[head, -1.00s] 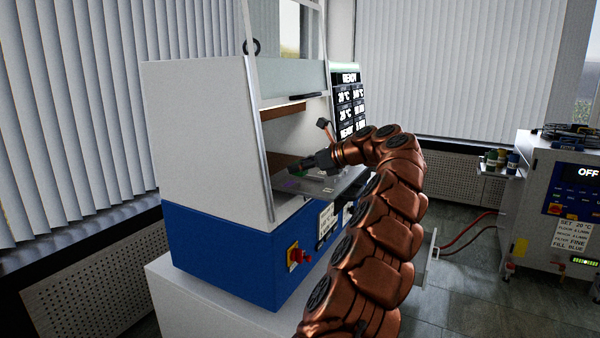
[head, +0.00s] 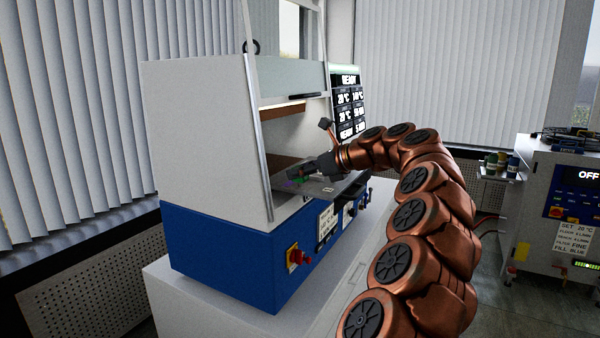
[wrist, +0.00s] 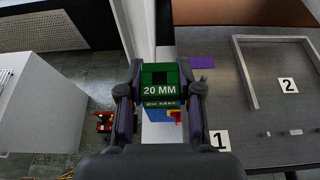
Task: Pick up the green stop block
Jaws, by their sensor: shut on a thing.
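The green stop block (wrist: 160,90), marked "20 MM", is between the two fingers of my gripper (wrist: 158,92) in the wrist view. The fingers are shut on its sides. In the head view my gripper (head: 312,172) is at the press opening, over the plate (head: 325,188), and the block shows only as a small green patch.
The plate bears a purple patch (wrist: 203,62), a metal frame (wrist: 250,75) and labels "1" and "2". The press (head: 205,130) has a white side wall, a raised glass guard (head: 295,80) and a red stop button (head: 296,256). A second machine (head: 560,210) stands right.

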